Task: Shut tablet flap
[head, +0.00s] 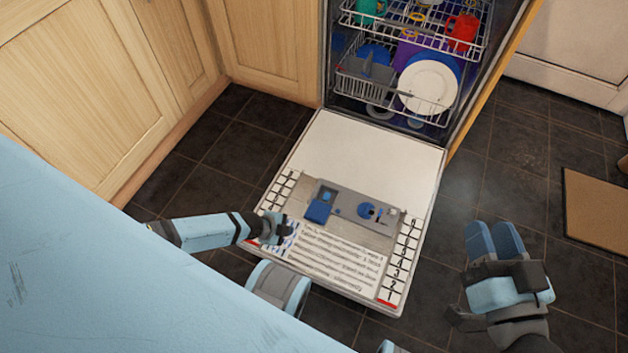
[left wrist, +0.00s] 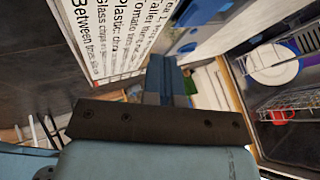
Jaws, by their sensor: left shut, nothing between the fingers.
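The dishwasher door (head: 375,150) lies folded down, with a grey dispenser panel (head: 345,212) on its inner face. The blue tablet flap (head: 318,211) stands open at the panel's left part, beside the uncovered compartment (head: 327,194). My left gripper (head: 275,226) is shut and empty, just left of and nearer than the flap, over the door. I cannot tell whether it touches the door. In the left wrist view its closed fingers (left wrist: 165,72) point toward the panel, whose blue parts show only partly. My right gripper (head: 497,238) is off the door's right side; its fingers look together and empty.
The racks (head: 415,100) hold a white plate (head: 428,87), a red mug (head: 462,30) and other dishes. Wooden cabinets (head: 85,85) stand at left. A light blue surface (head: 90,270) fills the lower left. Dark tiled floor (head: 500,160) is free on the right, before a brown mat (head: 597,208).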

